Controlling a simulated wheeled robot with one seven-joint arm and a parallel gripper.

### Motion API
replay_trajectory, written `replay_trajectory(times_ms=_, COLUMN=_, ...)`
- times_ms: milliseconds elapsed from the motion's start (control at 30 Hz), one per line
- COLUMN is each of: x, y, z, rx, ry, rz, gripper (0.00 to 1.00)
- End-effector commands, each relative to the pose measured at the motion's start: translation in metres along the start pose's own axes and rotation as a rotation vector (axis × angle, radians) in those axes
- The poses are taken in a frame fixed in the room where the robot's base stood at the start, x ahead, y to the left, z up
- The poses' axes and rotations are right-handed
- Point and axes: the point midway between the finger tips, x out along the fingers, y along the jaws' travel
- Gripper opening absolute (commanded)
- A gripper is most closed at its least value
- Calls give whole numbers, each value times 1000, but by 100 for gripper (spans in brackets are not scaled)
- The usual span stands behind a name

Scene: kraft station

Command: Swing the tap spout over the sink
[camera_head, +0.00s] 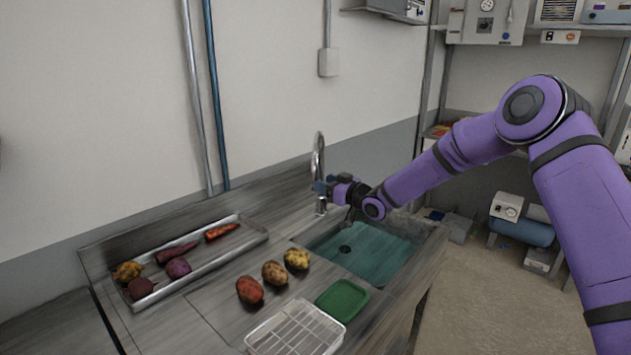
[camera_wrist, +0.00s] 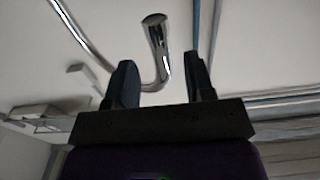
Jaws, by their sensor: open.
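The chrome tap (camera_head: 318,160) stands at the back edge of the sink (camera_head: 365,250), with a tall curved spout. In the wrist view the spout (camera_wrist: 157,50) shows as a shiny bent tube, its end between the two fingers as seen from there. My gripper (camera_head: 322,187) is at the tap, in front of its upright part in the head view. In the wrist view my gripper (camera_wrist: 160,82) is open, with dark fingers on either side of the spout. I cannot tell whether a finger touches it. The sink basin is teal inside with a dark drain.
A metal tray (camera_head: 205,262) with several vegetables lies left on the counter. Pipes (camera_head: 212,90) run up the wall behind.

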Motion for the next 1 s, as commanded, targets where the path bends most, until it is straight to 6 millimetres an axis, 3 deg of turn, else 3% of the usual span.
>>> replay_trajectory(times_ms=100, x=20, y=-1, z=0, rx=-1, ry=1, rz=-1, gripper=49)
replay_trajectory(times_ms=300, x=41, y=0, z=0, rx=0, ry=0, rz=0, gripper=49)
replay_trajectory(times_ms=700, x=47, y=0, z=0, rx=0, ry=-1, rz=1, gripper=49)
replay_trajectory(times_ms=900, x=47, y=0, z=0, rx=0, ry=-1, rz=1, gripper=3)
replay_trajectory(times_ms=1000, x=47, y=0, z=0, rx=0, ry=-1, rz=1, gripper=0)
